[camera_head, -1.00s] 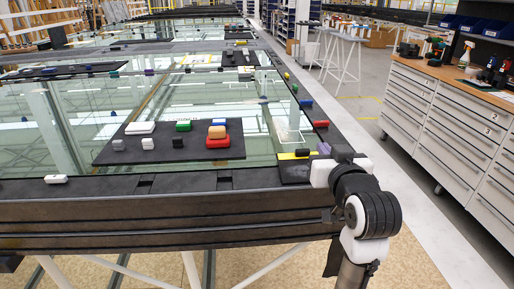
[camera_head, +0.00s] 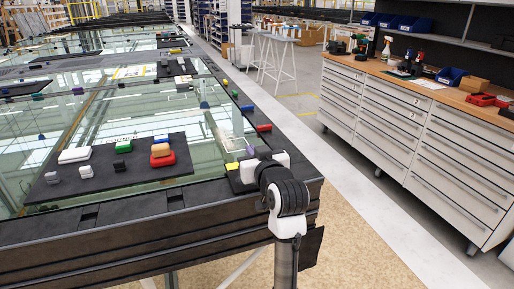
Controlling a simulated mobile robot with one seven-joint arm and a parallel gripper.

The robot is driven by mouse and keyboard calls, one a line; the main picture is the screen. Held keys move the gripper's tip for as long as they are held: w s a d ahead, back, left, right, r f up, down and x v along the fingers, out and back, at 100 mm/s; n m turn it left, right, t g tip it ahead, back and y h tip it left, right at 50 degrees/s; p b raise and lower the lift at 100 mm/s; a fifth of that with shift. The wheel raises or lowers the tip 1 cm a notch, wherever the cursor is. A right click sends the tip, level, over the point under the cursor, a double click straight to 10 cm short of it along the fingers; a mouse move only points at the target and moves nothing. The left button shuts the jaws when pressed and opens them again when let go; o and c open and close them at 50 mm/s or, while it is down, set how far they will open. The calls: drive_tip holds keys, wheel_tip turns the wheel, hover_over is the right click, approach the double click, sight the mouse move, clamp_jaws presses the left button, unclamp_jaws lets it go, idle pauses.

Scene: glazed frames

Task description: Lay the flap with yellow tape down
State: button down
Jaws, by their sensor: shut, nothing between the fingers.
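The dark flap (camera_head: 238,184) with a strip of yellow tape (camera_head: 232,166) is at the near right corner of the glazed frame (camera_head: 130,221). It looks low and nearly flat, but my wrist covers part of it and I cannot tell its exact angle. My gripper (camera_head: 262,153) is just right of the yellow tape, over the corner. It is shut and empty. Its fingertips are mostly hidden by my white and black wrist, so I cannot tell if it touches the flap. A small purple block (camera_head: 250,150) shows beside it.
A dark board (camera_head: 115,180) on the glass holds several small blocks, including a red one (camera_head: 162,160) and a green one (camera_head: 123,146). Small coloured blocks line the right rail. A drawer cabinet (camera_head: 420,130) stands to the right across a clear floor strip.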

drive_tip(key=shift+w+f, duration=0.15)
drive_tip(key=shift+f, duration=0.75)
